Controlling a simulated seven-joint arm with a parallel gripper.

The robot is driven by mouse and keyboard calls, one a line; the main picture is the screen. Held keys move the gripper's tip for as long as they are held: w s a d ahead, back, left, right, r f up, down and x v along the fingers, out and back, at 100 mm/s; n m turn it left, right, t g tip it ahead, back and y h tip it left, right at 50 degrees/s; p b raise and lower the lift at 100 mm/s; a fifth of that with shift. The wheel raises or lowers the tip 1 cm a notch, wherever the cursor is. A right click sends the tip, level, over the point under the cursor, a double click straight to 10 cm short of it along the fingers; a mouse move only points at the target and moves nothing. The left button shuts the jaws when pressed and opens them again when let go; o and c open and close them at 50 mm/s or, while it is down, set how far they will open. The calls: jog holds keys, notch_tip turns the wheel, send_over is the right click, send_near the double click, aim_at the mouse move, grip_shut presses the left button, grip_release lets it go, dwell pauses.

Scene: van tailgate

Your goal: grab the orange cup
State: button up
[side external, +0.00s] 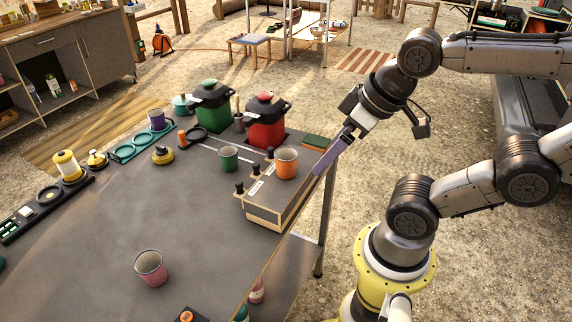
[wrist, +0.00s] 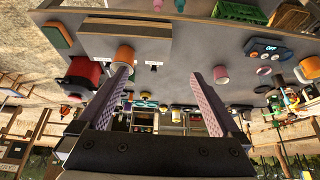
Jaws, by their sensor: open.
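The orange cup (side external: 286,163) stands upright on top of a low box-like raised block near the right edge of the table. In the wrist view the orange cup (wrist: 124,55) shows just beyond the tip of the left finger, with its lower part partly hidden. My gripper (side external: 328,157) is to the right of the cup in the side view, with its purple fingers pointing down and left toward the block. In the wrist view my gripper (wrist: 163,78) is open, with nothing held between its fingers.
The block (side external: 265,215) carries black knobs and white labels. A green cup (side external: 228,158) stands close left of the orange cup. A red jug (side external: 266,120) and a green jug (side external: 213,106) stand behind. A pink cup (side external: 150,268) stands at front left. The table middle is clear.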

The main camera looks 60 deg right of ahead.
jog(key=w+d+r+m+g, duration=0.1)
jog(key=w+r+m, duration=0.25)
jog(key=m, duration=0.55)
jog(key=m+g, duration=0.5)
jog(key=m, duration=0.4)
send_over(286, 158)
jog(key=s+a, duration=0.1)
jog(key=a, duration=0.1)
notch_tip(286, 158, down, 12)
jog(key=r, duration=0.1)
jog(key=shift+m, duration=0.3)
jog(key=shift+f, duration=3.4)
jog(key=c, duration=1.4)
jog(key=shift+o, duration=0.2)
jog(key=shift+r, duration=0.2)
